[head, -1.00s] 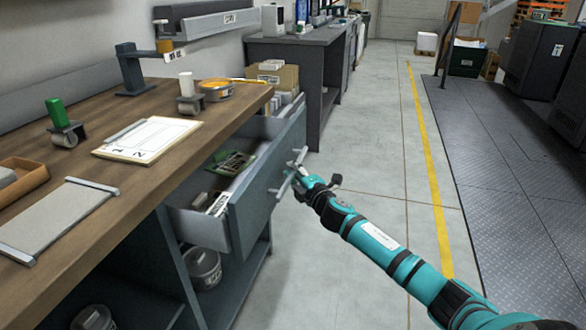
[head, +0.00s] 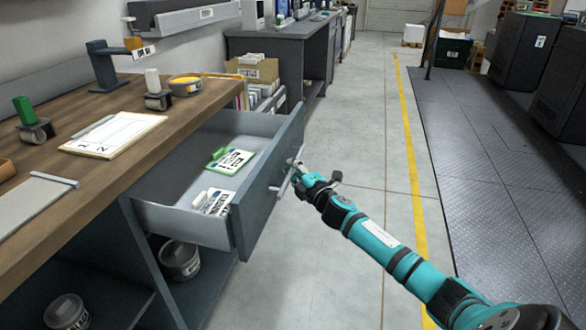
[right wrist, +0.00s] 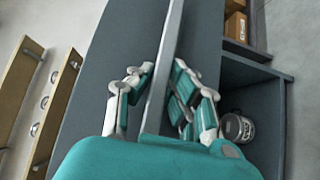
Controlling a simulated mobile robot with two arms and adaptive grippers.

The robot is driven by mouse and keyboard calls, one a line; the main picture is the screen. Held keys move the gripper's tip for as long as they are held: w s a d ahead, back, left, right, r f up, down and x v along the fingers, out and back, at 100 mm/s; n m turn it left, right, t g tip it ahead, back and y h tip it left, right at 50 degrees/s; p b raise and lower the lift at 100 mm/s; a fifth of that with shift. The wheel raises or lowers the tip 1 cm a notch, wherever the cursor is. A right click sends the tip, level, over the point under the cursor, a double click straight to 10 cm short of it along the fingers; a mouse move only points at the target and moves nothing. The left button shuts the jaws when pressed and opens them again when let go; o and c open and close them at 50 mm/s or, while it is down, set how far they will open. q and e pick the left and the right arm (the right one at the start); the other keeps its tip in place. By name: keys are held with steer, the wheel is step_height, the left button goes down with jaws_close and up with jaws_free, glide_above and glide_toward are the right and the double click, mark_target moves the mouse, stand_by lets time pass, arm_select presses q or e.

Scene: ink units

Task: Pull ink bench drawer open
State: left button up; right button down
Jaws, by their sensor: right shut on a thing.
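The ink bench drawer (head: 262,205) is a blue-grey drawer pulled well out from under the wooden bench top (head: 130,135). A green-framed card (head: 231,160) and a white labelled item (head: 214,202) lie inside it. My right gripper (head: 295,172) is at the drawer's front, shut on its bar handle (head: 283,187). In the right wrist view the handle bar (right wrist: 164,75) runs between the two fingers (right wrist: 160,100), with the drawer front behind it. My left gripper is not in view.
Tins (head: 180,262) sit on the shelf below. The floor (head: 345,150) beside the drawer is clear up to the yellow line (head: 411,160).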

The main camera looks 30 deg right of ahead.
steer(key=shift+r, duration=0.1)
steer(key=c, duration=1.3)
jaws_free()
steer(key=shift+s, duration=0.1)
steer(key=s, duration=0.8)
steer(key=s+a, duration=0.1)
steer(key=s, duration=0.2)
steer(key=shift+s, duration=0.4)
